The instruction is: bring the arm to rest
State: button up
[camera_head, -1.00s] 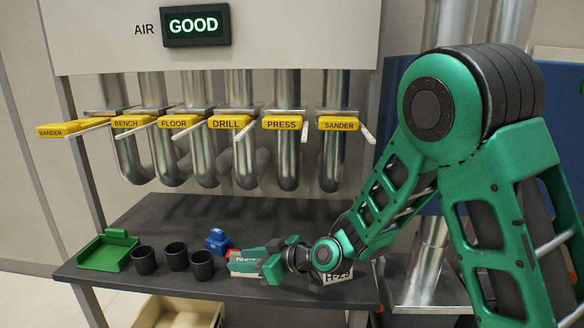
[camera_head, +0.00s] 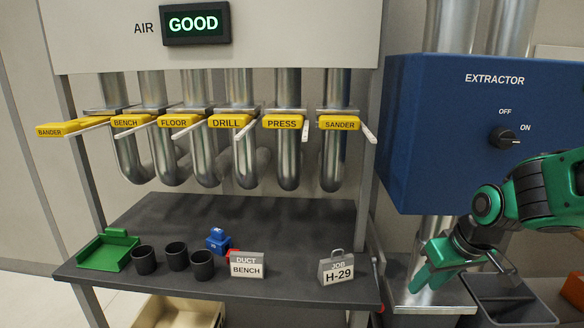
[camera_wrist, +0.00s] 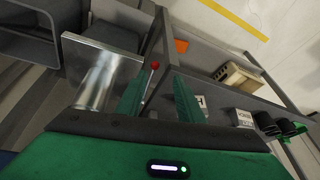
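My green gripper (camera_head: 428,270) hangs at the right, in front of the metal pipe below the blue extractor and to the right of the dark bench. In the wrist view its two fingers (camera_wrist: 158,98) stand apart with nothing held between them. A red ball knob (camera_wrist: 155,65) shows behind the gap, beyond the fingers. My forearm reaches in from the right edge of the head view, below the extractor knob (camera_head: 506,138). The rest of the arm is out of that view.
The bench (camera_head: 300,288) holds a DUCT BENCH sign (camera_head: 247,265), a JOB H-29 tag (camera_head: 337,268), black cups (camera_head: 176,257), a blue item (camera_head: 217,240) and a green tray (camera_head: 108,250). A grey bin (camera_head: 508,300) stands close to my gripper. The extractor (camera_head: 470,90) is above.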

jog(key=s+d+m+g, duration=0.1)
jog(key=s+d+m, duration=0.2)
jog(key=s, duration=0.4)
jog(key=s+d+r+m+g+h, duration=0.1)
jog(key=s+d+m, duration=0.1)
jog(key=s+d, duration=0.2)
jog(key=s+d+r+m+g, duration=0.1)
jog(key=s+d+m, duration=0.2)
jog(key=s, duration=0.7)
jog(key=shift+s+d+r+m+g, duration=0.15)
jog(key=shift+d+r+m+g, duration=0.15)
jog(key=shift+d+g, duration=0.15)
